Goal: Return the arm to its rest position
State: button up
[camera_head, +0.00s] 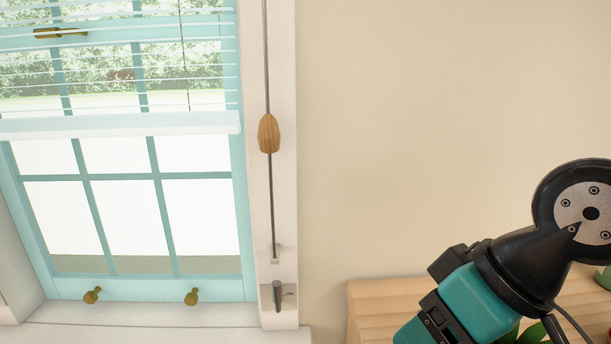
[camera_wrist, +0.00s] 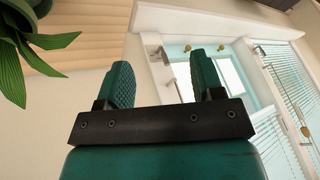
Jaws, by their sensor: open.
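My gripper (camera_wrist: 163,85) shows in the wrist view with its two teal fingers apart and nothing between them. The window frame and wall show beyond the fingers. In the head view my arm reaches in from the right edge, bent, with its teal and black end pointing down and left. The fingertips are out of that view, below the bottom edge. The arm's end is in front of a light wooden surface (camera_head: 375,302), to the right of the window.
A teal-framed window (camera_head: 155,175) with a partly raised white blind (camera_head: 120,124) is at left. A wooden cord pull (camera_head: 268,133) hangs beside it. A green-leaved plant (camera_wrist: 22,50) is near my gripper at the wrist view's upper left. The wall at upper right is bare.

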jog(key=s+d+r+g+p, duration=0.2)
jog(key=s+r+p, duration=0.1)
jog(key=r+p, duration=0.9)
jog(key=shift+s+n+g+h+p, duration=0.3)
jog(key=shift+s, duration=0.05)
jog(key=shift+r, duration=0.1)
dwell(1.1)
